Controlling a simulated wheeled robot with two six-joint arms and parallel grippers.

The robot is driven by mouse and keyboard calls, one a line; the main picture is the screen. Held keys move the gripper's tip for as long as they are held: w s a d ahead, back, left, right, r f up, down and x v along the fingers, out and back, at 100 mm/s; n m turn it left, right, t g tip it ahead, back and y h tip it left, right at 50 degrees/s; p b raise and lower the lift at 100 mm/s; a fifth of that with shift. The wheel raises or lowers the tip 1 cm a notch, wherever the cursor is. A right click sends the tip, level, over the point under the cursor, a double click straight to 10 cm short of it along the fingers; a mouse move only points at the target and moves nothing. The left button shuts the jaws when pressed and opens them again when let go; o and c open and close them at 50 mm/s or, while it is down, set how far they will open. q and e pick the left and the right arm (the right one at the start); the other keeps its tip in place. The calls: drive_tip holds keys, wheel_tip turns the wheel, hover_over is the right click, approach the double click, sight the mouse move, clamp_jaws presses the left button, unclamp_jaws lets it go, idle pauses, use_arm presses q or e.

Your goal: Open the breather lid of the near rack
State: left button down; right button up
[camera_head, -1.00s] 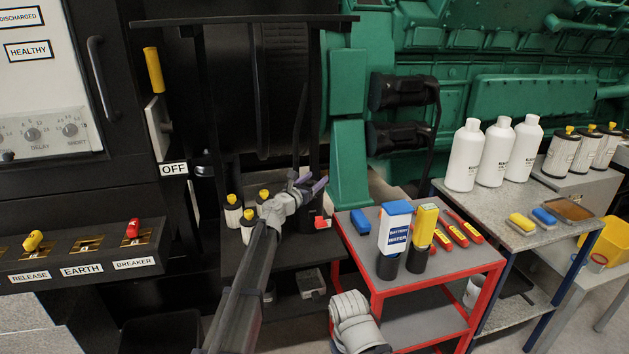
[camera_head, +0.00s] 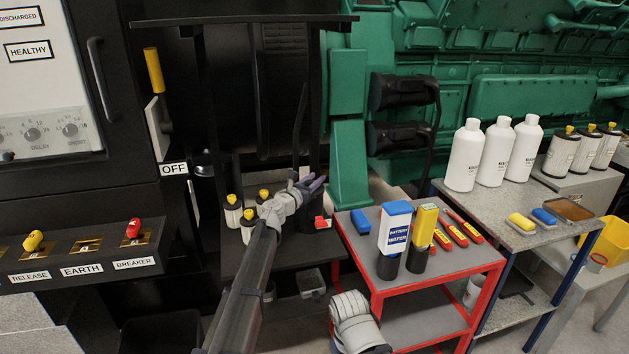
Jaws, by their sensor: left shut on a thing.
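The near rack is a black open frame with a dark shelf (camera_head: 250,262). On it stand several white cells with yellow caps (camera_head: 234,213). My left gripper (camera_head: 314,184) is at the rack's right side, above the shelf and right of the cells. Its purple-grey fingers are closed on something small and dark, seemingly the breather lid. The lid's outline and angle are hidden by the fingers and the dark background. A small red part (camera_head: 320,222) shows just below the gripper. My right gripper is not in view.
A red trolley (camera_head: 440,278) with a blue-and-white battery water bottle (camera_head: 395,229) and a yellow device (camera_head: 422,226) stands close right of the rack. A grey bench (camera_head: 470,203) with white bottles (camera_head: 465,155) is farther right. A switch panel (camera_head: 85,255) is at left.

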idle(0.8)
use_arm(q)
drive_tip(key=shift+r+p, duration=0.3)
drive_tip(key=shift+p, duration=0.2)
drive_tip(key=w+r+n+g+p, duration=0.1)
drive_tip(key=p, duration=0.3)
drive_tip(key=w+r+n+g+y+p, duration=0.1)
drive_tip(key=n+g+p, duration=0.1)
drive_tip(key=p, duration=0.1)
drive_tip(key=shift+a+p, duration=0.3)
drive_tip(key=shift+p, duration=0.1)
drive_tip(key=shift+w+a+n+g+p, duration=0.2)
drive_tip(key=shift+w+n+g+p, duration=0.35)
drive_tip(key=shift+g+p, duration=0.6)
drive_tip(key=shift+s, duration=0.1)
drive_tip(key=c, duration=0.6)
unclamp_jaws()
